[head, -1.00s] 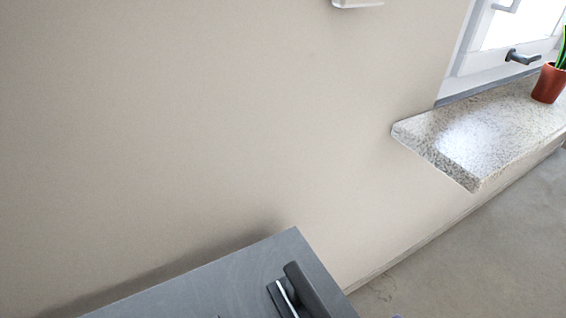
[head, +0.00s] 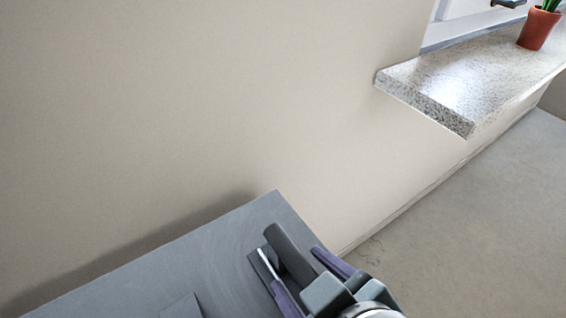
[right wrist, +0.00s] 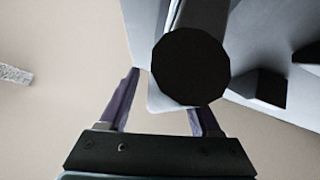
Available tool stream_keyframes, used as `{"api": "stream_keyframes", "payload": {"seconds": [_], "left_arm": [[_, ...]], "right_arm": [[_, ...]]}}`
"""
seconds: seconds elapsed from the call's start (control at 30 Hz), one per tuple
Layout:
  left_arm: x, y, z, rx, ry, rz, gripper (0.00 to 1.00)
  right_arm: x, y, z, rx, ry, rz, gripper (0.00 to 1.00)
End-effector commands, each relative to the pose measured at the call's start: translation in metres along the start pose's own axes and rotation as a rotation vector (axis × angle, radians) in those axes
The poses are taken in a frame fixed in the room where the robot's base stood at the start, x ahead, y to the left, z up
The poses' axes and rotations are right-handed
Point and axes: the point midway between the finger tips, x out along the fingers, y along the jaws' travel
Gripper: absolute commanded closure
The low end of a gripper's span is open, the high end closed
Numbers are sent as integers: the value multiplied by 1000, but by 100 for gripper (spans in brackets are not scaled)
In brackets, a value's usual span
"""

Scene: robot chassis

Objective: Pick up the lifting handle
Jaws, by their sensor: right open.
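The lifting handle (head: 289,252) is a dark cylindrical grip lying near the far right corner of a grey tabletop, with a bright thin strip along its left side. In the right wrist view its round dark end (right wrist: 190,67) faces the camera, close up. My right gripper (head: 294,267) is open, with one purple finger on each side of the handle in the head view. In the right wrist view the gripper (right wrist: 163,92) has its right finger partly hidden by the handle. I cannot tell whether the fingers touch it. My left gripper is not in view.
The grey tabletop (head: 180,262) stands by a beige wall (head: 180,110). A small grey piece (head: 182,307) sits at the bottom edge of the head view. A speckled stone sill (head: 450,90) with a red plant pot (head: 538,28) juts out at upper right. The floor at right is clear.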

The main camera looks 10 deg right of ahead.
Motion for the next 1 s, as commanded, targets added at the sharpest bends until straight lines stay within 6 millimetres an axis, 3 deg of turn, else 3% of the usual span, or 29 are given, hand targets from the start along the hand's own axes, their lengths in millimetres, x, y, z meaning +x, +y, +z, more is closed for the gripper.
{"api": "stream_keyframes", "payload": {"seconds": [0.23, 0.8, 1.0], "left_arm": [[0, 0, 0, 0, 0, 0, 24], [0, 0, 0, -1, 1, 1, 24], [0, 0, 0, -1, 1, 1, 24]], "right_arm": [[2, 0, 0, 0, 0, -1, 36], [2, 0, 0, 0, 0, -1, 100], [2, 0, 0, -1, 0, -1, 100]]}}
